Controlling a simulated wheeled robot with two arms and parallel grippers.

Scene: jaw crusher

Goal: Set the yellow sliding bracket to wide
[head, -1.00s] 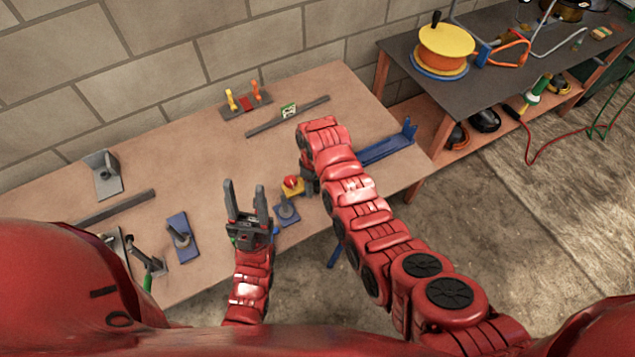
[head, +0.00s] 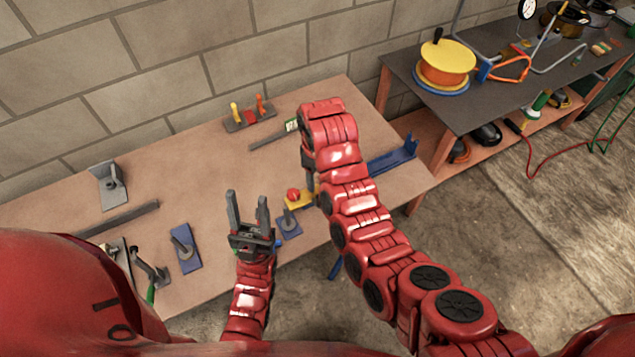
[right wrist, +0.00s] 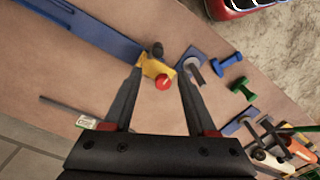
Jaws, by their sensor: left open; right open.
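The yellow sliding bracket (head: 306,200) with a red knob (head: 293,194) sits near the table's front edge, at the near end of a blue rail (head: 393,160). My right arm partly covers it in the head view. The right wrist view shows the bracket (right wrist: 153,67), its red knob (right wrist: 163,83), a black knob (right wrist: 157,48) and the rail (right wrist: 85,25). My right gripper (right wrist: 163,74) is open, its fingers appearing either side of the bracket; the gap in depth is unclear. My left gripper (head: 247,197) is open and empty, left of the bracket.
A blue plate with a grey post (head: 289,225) stands close beside the bracket. Another blue plate (head: 186,248) and a grey bracket (head: 108,187) lie farther left. A grey bar (head: 272,136) and a small stand (head: 249,118) are at the back. The table's middle is mostly clear.

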